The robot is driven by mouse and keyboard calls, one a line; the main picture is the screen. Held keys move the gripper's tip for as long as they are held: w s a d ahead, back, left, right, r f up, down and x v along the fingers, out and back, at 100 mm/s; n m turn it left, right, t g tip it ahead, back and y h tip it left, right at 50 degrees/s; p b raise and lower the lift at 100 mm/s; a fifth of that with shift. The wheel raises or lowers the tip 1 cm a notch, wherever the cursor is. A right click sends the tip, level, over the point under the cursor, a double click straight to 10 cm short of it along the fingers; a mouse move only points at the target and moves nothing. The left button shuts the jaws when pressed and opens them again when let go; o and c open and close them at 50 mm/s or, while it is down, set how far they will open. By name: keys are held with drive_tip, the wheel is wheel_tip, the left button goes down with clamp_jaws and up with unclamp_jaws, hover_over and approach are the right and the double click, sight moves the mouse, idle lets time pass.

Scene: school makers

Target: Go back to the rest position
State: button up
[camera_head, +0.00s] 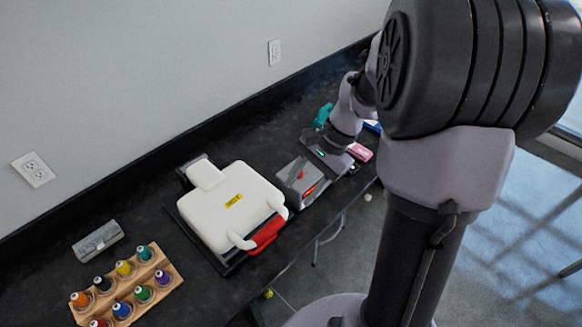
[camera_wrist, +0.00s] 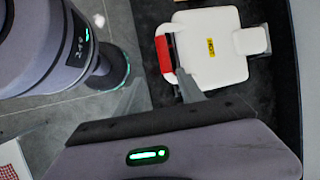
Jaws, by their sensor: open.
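My gripper (camera_wrist: 162,90) shows in the wrist view with its two grey fingers spread apart and nothing between them. In the head view my gripper (camera_head: 322,160) hangs over the dark bench, beyond the small grey box and right of the white heat press. The heat press (camera_head: 232,203) has a yellow label reading HOT and a red front handle. It also shows in the wrist view (camera_wrist: 215,62), beyond the fingertips, with no visible contact.
The grey box (camera_head: 296,178) with red marks stands close to my gripper. A teal object (camera_head: 322,115), a pink object (camera_head: 360,152) and a blue one (camera_head: 373,127) are near my arm. A wooden rack (camera_head: 166,284) holds several thread spools beside a grey case (camera_head: 98,241). A wall runs behind.

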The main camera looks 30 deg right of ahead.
drive_tip(key=s+a+r+n+t+h+b, duration=0.2)
drive_tip(key=s+a+n+t+h+b, duration=0.1)
drive_tip(key=s+a+n+b, duration=0.6)
drive_tip(key=s+a+t, duration=0.1)
drive_tip(key=s+a, duration=0.2)
drive_tip(key=a, duration=0.2)
drive_tip(key=shift+r+t, duration=0.4)
drive_tip(key=shift+d, duration=0.15)
